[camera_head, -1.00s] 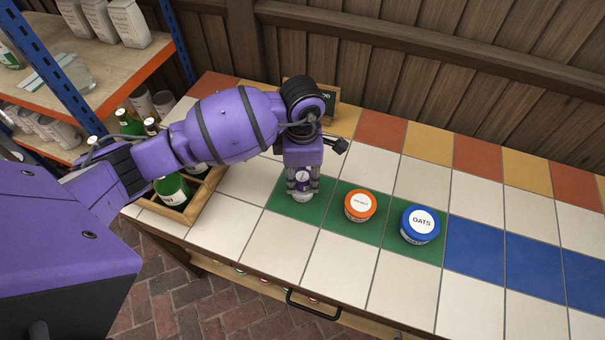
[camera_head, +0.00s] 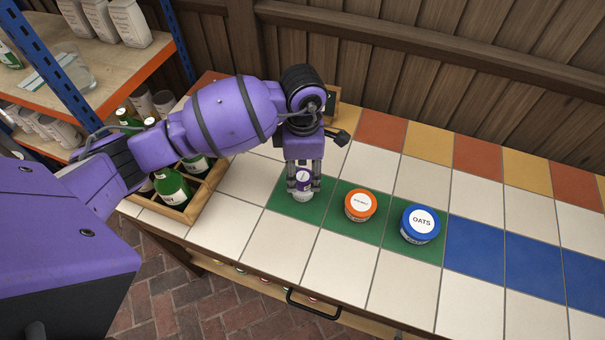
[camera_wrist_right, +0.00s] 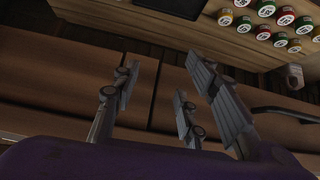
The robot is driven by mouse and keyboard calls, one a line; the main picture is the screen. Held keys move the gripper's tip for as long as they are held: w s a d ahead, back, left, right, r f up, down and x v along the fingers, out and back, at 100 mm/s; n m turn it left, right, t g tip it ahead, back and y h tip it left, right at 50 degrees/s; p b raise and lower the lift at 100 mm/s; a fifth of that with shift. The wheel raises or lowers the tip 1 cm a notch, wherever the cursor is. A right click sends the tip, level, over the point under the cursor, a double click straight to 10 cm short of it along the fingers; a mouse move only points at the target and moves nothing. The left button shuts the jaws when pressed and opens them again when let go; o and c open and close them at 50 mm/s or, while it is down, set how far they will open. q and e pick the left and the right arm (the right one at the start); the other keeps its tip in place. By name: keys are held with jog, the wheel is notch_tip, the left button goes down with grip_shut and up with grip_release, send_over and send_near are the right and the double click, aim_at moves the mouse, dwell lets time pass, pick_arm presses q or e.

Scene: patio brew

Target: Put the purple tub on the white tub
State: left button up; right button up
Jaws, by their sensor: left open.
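A small purple-topped tub (camera_head: 303,176) with a white label stands on the left green tile in the head view. White (camera_head: 302,197) shows directly below its purple part; I cannot tell whether this is its own body or a white tub under it. My left gripper (camera_head: 303,188) is open, pointing down, with its fingers on either side of the tub. They partly hide it. My right gripper (camera_wrist_right: 163,80) shows only in the right wrist view. Its fingers are apart with nothing between them.
An orange-lidded tub (camera_head: 360,205) and a blue-lidded OATS tub (camera_head: 421,223) stand on the green tiles to the right. A wooden crate (camera_head: 208,190) of green bottles is at the left. A small dark sign (camera_head: 331,98) stands behind my left gripper. Blue and white tiles at right are clear.

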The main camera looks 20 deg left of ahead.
aim_at(303, 175)
pick_arm(q)
notch_tip(303, 175, up, 10)
dwell(0.3)
